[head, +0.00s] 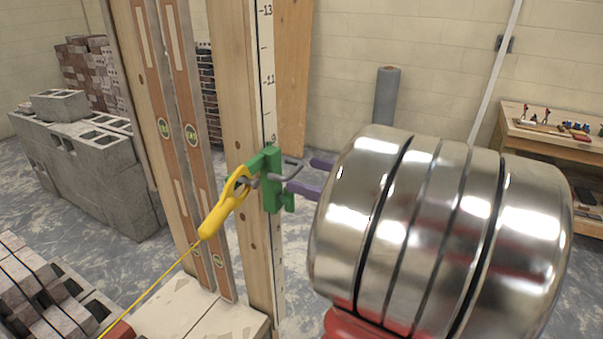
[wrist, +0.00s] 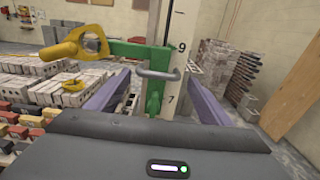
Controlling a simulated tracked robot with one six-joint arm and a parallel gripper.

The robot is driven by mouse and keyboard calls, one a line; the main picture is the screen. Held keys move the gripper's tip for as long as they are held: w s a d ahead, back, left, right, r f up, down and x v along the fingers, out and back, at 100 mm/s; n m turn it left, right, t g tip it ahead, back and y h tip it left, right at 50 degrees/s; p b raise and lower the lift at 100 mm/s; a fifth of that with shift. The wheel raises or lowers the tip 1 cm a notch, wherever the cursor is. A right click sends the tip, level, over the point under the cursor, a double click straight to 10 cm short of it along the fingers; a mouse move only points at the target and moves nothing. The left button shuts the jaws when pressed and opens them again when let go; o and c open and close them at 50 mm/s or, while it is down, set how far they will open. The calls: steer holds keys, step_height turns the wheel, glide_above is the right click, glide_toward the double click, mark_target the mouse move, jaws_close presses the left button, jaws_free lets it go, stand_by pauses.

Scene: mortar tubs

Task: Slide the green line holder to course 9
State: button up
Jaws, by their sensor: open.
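The green line holder (head: 272,180) sits on the wooden post (head: 238,110), which carries a course scale. In the wrist view the holder (wrist: 154,96) covers part of the scale between the marks 9 (wrist: 182,47) and 7 (wrist: 170,100). A grey bar handle (wrist: 158,75) sticks out from the holder toward me. A yellow line piece (head: 222,208) hangs on the holder's left arm, its line running down left. My gripper (head: 302,175) is open, its purple fingers apart at either side of the handle in the wrist view. I cannot tell whether they touch it.
Two levels (head: 190,135) stand against the post's left side. Grey blocks (head: 85,160) are stacked at the left, and bricks (head: 35,290) lie at lower left. A workbench (head: 550,135) with tools stands at the right. A grey roll (head: 386,95) stands by the back wall.

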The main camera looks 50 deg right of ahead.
steer(key=v, duration=0.9)
stand_by(0.6)
